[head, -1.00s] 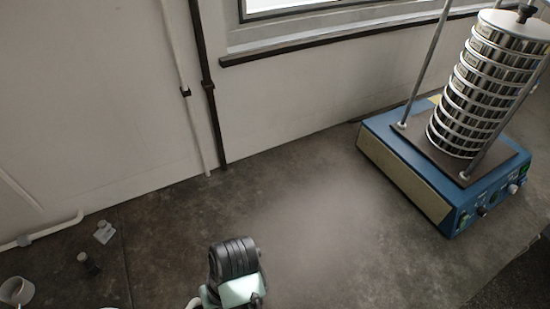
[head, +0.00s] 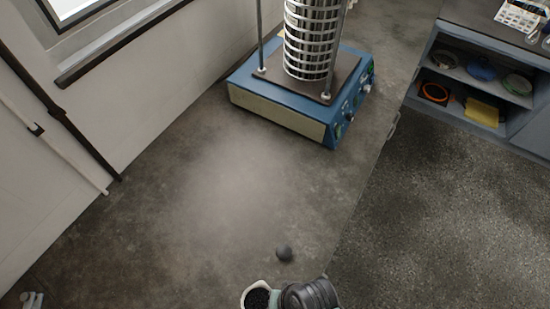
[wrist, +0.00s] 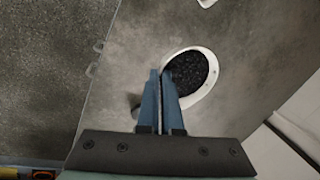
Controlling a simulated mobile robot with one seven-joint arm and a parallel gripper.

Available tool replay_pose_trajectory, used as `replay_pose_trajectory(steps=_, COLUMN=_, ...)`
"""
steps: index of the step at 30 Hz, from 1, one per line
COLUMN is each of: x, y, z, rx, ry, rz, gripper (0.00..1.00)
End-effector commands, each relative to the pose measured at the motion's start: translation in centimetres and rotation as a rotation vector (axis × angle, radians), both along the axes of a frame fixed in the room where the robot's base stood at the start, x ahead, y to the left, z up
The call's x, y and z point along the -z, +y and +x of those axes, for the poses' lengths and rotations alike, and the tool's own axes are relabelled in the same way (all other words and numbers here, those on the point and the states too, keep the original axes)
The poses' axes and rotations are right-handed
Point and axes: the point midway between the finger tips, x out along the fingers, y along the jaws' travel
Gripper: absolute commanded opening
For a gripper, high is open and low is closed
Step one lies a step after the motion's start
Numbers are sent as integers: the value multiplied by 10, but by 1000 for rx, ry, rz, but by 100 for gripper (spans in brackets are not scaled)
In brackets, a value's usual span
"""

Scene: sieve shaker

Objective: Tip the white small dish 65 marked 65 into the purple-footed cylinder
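A small white dish (wrist: 207,90) filled with black grains shows in the wrist view, just right of my fingertips. It also shows at the bottom edge of the head view (head: 246,293), beside my dark arm. No marking is readable on it. My gripper (wrist: 161,72) has its two blue fingers nearly together at the dish's left rim, and the rim appears pinched between them. The dish looks roughly level, with the grains inside. Its height above the bench cannot be told. The purple-footed cylinder is not in view.
A blue sieve shaker (head: 277,118) with a stack of metal sieves (head: 312,40) stands at the back of the bench. Shelves (head: 480,80) stand at right beyond the floor. The mid-bench is clear.

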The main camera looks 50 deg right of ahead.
Motion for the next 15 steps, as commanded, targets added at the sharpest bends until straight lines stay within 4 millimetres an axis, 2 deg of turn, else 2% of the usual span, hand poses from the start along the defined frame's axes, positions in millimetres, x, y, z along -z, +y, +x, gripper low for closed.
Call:
replay_pose_trajectory(steps=1, x=-9, y=0, z=0, rx=-1, ry=-1, rz=-1, gripper=0)
replay_pose_trajectory(steps=15, x=-56, y=0, z=0, rx=-2, ry=0, rz=0, gripper=0)
